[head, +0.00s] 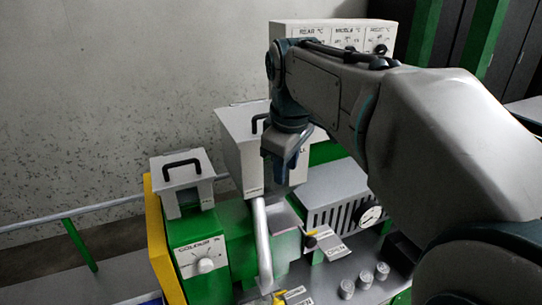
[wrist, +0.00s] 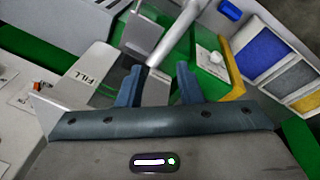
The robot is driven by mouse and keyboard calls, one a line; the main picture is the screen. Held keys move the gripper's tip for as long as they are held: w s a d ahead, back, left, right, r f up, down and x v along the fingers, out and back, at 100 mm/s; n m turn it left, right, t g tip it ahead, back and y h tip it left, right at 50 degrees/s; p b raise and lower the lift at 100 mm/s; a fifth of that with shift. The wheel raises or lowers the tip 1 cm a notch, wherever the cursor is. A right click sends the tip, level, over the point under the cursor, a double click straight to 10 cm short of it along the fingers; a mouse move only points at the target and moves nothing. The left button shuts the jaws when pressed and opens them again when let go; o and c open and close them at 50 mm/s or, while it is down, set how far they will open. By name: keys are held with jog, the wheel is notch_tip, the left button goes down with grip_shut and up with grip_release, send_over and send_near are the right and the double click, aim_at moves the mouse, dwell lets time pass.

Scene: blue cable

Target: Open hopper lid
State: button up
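A large light-grey hopper (head: 240,160) stands at the middle of the machine in the head view. Its flat lid (head: 240,118) lies shut on top, with a black handle (head: 256,121) partly hidden by my arm. My gripper (head: 280,172) points down in front of the hopper's right side, and I cannot tell whether it touches it. In the wrist view my gripper (wrist: 159,72) has its two fingers apart with nothing held between them. A light-grey panel marked FILL (wrist: 78,78) shows left of the fingers.
A smaller grey box (head: 183,180) with a black handle stands to the left, above a green panel with a COLOUR knob (head: 205,264). A pale pipe (head: 262,240) runs down below the hopper. A vented housing with a gauge (head: 369,215) and several small cups (head: 365,280) are at right.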

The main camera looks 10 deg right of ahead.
jog(key=s+f+m, duration=0.9)
jog(key=s+f, duration=0.4)
jog(key=f, duration=0.2)
jog(key=m+h+p, duration=0.4)
jog(key=m+p, duration=0.2)
jog(key=m, duration=1)
send_near(261, 116)
jog(key=x, duration=0.7)
jog(key=shift+w+d+f+b, duration=0.15)
jog(key=shift+w+d+b, duration=0.2)
jog(key=shift+d, duration=0.15)
jog(key=shift+c, duration=0.3)
grip_shut()
